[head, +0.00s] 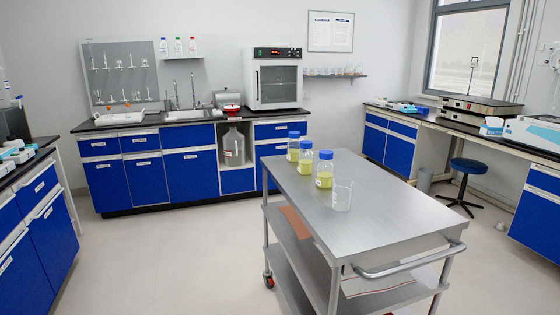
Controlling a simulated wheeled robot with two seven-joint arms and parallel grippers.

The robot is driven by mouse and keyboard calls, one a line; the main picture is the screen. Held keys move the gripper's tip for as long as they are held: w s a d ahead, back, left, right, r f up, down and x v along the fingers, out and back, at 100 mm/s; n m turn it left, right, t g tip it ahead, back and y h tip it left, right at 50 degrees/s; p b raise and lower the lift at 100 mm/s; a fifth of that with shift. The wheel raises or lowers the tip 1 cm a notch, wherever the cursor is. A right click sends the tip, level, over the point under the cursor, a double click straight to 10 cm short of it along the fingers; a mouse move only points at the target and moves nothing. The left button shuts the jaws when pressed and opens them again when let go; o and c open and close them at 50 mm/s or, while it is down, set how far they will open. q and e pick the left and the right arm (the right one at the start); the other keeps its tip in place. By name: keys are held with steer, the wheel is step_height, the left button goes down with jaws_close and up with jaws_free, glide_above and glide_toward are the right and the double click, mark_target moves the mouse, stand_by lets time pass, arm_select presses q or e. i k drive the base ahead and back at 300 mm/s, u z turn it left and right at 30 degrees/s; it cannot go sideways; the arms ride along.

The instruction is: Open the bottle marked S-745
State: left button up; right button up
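Three clear bottles with blue caps and yellow liquid stand upright in a slanting row on the steel cart (400,215), near its left edge. They are the far bottle (293,152), the middle bottle (305,163) and the near bottle (325,178). All three caps are on. The bottles have pale labels, too small to read, so I cannot tell which one is marked S-745. An empty glass beaker (342,197) stands just in front of the near bottle. Neither of my grippers is in view.
The cart's right half is clear, with a handle (410,264) at its near end. Open floor (165,260) lies left of it. Blue cabinets (185,175) with black worktops line the walls. A blue stool (468,166) stands at the right. A white oven (275,78) sits at the back.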

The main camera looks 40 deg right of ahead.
mark_target(306, 158)
steer(key=i, duration=3.45)
steer(key=z, duration=3.15)
